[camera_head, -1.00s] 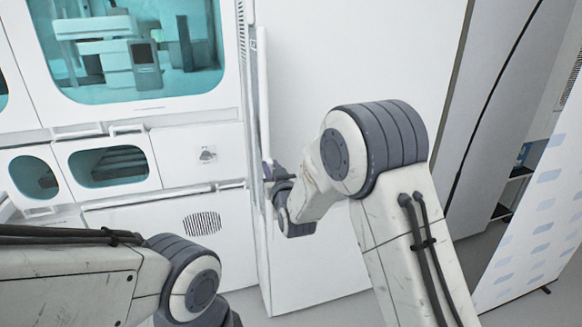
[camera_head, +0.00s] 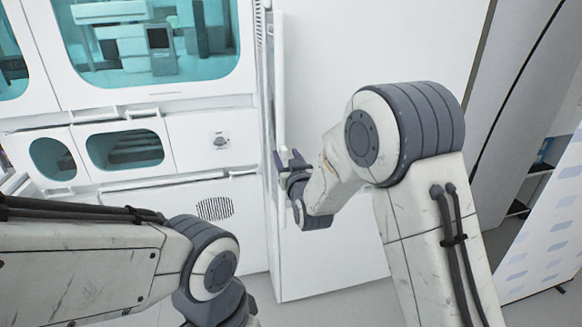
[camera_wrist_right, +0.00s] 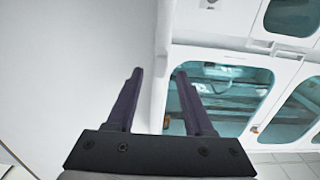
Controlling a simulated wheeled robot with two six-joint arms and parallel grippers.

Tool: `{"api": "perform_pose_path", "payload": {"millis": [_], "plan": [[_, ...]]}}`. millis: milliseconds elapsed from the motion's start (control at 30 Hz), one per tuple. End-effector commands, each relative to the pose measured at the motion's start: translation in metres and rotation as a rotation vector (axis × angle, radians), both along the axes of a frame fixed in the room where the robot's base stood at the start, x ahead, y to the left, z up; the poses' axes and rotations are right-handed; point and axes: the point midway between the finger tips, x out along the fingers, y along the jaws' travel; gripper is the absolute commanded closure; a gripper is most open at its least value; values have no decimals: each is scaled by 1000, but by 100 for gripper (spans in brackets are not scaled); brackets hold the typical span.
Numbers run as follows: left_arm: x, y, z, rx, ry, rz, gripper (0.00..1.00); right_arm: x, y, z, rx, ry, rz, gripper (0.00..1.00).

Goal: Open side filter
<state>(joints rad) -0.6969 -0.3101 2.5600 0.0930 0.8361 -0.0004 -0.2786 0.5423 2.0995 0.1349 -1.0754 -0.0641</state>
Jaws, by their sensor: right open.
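The side of the white machine carries a tall white side panel (camera_head: 375,60), which I take to be the side filter's cover. A long upright white bar (camera_head: 281,85) runs along its front edge. The panel looks closed. My right gripper (camera_head: 288,158) is at the lower part of this bar, its purple fingers small and partly hidden by my wrist. In the right wrist view my right gripper (camera_wrist_right: 158,72) is open, with an upright white edge (camera_wrist_right: 158,100) between its fingers. I cannot tell whether the fingers touch it. My left gripper is out of view; only my left arm shows.
The machine front has a large teal window (camera_head: 155,40), smaller windows (camera_head: 125,148) and a small knob (camera_head: 220,140). A patterned white panel (camera_head: 545,230) and a dark shelf opening (camera_head: 530,180) stand at the right. Grey floor is free at the panel's foot.

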Motion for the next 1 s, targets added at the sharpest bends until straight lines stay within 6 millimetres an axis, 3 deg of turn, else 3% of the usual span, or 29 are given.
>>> {"api": "perform_pose_path", "payload": {"millis": [200, 400, 600, 867, 1000], "plan": [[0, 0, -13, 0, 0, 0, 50, -45, -6, -2, 0, 0, 2, 48], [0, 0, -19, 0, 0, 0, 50, -76, -12, -1, 0, -1, 1, 48], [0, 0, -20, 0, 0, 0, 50, -87, -14, 0, 0, -1, 0, 48], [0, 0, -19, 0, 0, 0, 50, -87, -14, 0, 0, 0, 1, 48], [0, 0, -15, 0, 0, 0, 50, -92, -5, -1, -4, 52, 24, 48]]}}
